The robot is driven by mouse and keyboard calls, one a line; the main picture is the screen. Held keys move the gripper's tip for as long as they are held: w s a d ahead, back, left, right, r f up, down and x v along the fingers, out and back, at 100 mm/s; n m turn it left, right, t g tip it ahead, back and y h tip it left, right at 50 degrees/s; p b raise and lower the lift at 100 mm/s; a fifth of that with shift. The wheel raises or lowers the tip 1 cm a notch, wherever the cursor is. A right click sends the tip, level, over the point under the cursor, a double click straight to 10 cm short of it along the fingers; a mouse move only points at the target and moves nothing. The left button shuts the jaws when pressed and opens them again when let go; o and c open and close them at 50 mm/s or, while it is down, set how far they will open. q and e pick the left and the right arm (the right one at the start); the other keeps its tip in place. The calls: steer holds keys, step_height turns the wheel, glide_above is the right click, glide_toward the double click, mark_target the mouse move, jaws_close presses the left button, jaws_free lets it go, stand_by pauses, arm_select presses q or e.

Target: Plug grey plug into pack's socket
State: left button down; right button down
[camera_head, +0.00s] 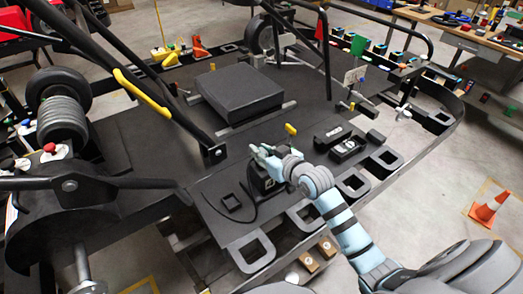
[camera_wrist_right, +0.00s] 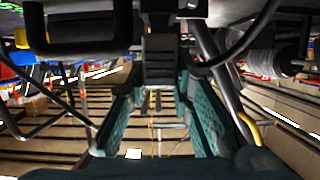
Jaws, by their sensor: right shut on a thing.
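My right gripper (camera_head: 262,152) reaches in from the lower right over the kart's black floor. In the right wrist view its two teal fingers (camera_wrist_right: 160,108) stand either side of a dark ribbed body, which looks like the plug (camera_wrist_right: 158,62), and they are shut on it. A black cable (camera_wrist_right: 243,45) curves away beside it. In the head view a dark upright block (camera_head: 261,178) sits just below the gripper; I cannot tell whether it is the plug or a housing. A large black box (camera_head: 240,92), possibly the pack, lies farther back. No socket can be made out. My left gripper is not in view.
A black bar with a yellow grip (camera_head: 143,91) slants across the left. An orange cone (camera_head: 488,207) stands on the floor.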

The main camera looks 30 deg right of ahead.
steer(key=shift+f, duration=0.5)
steer(key=c, duration=1.3)
jaws_free()
steer(key=shift+c, duration=0.2)
steer(key=shift+s, duration=0.1)
steer(key=v, duration=1.2)
steer(key=shift+f, duration=0.1)
